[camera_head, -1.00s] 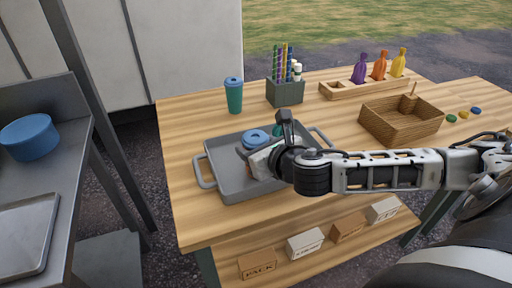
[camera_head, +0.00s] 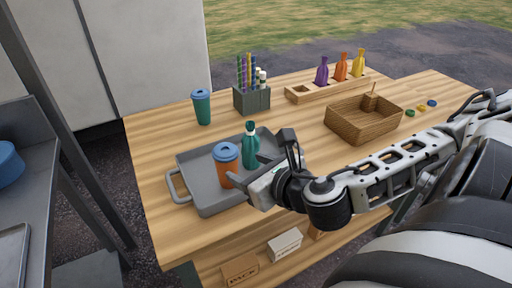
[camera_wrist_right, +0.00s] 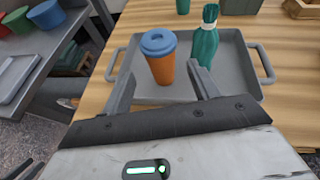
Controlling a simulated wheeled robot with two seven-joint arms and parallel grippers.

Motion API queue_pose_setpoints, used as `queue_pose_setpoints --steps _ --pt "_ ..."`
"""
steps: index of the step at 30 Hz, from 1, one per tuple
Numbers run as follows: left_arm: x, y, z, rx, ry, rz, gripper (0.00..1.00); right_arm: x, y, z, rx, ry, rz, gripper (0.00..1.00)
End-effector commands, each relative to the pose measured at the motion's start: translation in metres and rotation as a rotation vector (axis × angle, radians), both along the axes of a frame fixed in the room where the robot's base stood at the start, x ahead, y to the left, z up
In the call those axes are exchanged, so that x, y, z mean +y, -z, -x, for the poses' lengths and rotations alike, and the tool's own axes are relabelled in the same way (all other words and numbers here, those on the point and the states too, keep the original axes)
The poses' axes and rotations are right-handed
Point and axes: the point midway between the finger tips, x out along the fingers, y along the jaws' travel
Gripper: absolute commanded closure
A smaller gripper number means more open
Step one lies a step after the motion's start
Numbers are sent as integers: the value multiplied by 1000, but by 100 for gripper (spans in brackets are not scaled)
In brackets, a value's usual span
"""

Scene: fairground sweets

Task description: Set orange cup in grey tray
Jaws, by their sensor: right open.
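The orange cup (camera_head: 225,172) with a blue lid stands upright in the grey tray (camera_head: 197,195), toward its front middle. The cup also shows in the right wrist view (camera_wrist_right: 160,68), just beyond the fingertips. A teal bottle (camera_head: 251,150) stands in the tray to the right of the cup, and it shows in the right wrist view (camera_wrist_right: 204,45). My right gripper (camera_head: 252,166) is open and empty at the tray's front right, with its fingers pointing at the cup (camera_wrist_right: 162,82). My left gripper is not in view.
A teal cup with a blue lid (camera_head: 202,107) stands behind the tray. The table's left front is clear.

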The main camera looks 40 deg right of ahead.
Motion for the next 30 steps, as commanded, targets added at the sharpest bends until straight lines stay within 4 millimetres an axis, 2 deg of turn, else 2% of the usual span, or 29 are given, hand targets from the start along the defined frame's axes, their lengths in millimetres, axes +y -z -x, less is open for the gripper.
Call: queue_pose_setpoints --steps 1,8,26,30 --pt "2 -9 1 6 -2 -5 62 0 -7 6 7 2 -1 39" --pt "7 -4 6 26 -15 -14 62 1 -8 19 1 1 -3 39" --pt "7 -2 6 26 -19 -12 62 2 -7 19 -2 3 -8 39" --pt "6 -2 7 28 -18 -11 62 10 0 20 10 87 -162 39"
